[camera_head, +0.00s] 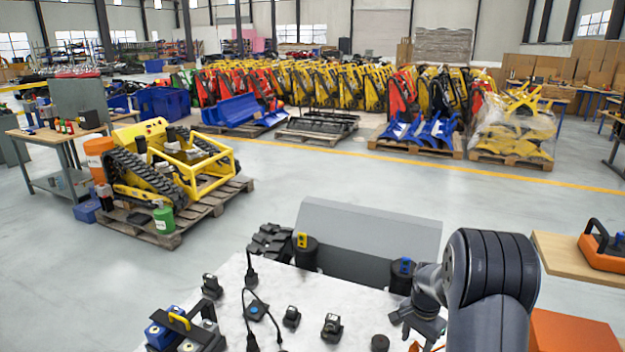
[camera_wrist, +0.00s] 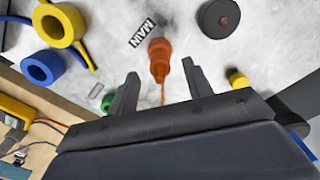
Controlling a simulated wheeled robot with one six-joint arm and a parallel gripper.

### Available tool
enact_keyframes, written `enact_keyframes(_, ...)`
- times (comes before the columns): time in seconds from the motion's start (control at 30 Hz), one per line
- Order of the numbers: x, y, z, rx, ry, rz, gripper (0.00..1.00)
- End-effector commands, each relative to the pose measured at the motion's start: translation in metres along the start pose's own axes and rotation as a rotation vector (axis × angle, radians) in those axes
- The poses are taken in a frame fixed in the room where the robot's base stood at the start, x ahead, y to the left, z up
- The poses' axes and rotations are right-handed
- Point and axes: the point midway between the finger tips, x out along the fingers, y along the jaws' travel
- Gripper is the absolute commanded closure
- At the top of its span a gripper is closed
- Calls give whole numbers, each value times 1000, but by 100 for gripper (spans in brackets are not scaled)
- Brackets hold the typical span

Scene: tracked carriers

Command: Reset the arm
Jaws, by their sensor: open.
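My gripper (camera_head: 422,326) is at the end of my dark grey arm, low over the right part of the white marbled worktop (camera_head: 232,278). In the wrist view my gripper (camera_wrist: 160,76) shows two dark fingers spread apart with nothing clamped between them. An orange plug-shaped piece (camera_wrist: 159,58) with a thin orange cord lies in line with the gap, beyond the fingertips; the exact distance is unclear. The arm's lower part runs out of the head view at the bottom.
Black connectors, such as one (camera_head: 332,327), and a dark cable (camera_head: 258,300) stand or lie on the worktop. A black cylinder (camera_head: 380,343) is near my gripper. A wooden table (camera_head: 565,262) is at right.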

Motion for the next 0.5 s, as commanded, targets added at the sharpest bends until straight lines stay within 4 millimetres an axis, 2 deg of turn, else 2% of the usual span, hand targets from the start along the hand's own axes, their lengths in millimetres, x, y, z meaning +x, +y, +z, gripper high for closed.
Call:
enact_keyframes(0.03,-14,0,0,0,2,-1,52)
enact_keyframes(0.2,-33,0,0,0,1,-1,52)
enact_keyframes(0.5,-40,0,0,0,1,-1,52)
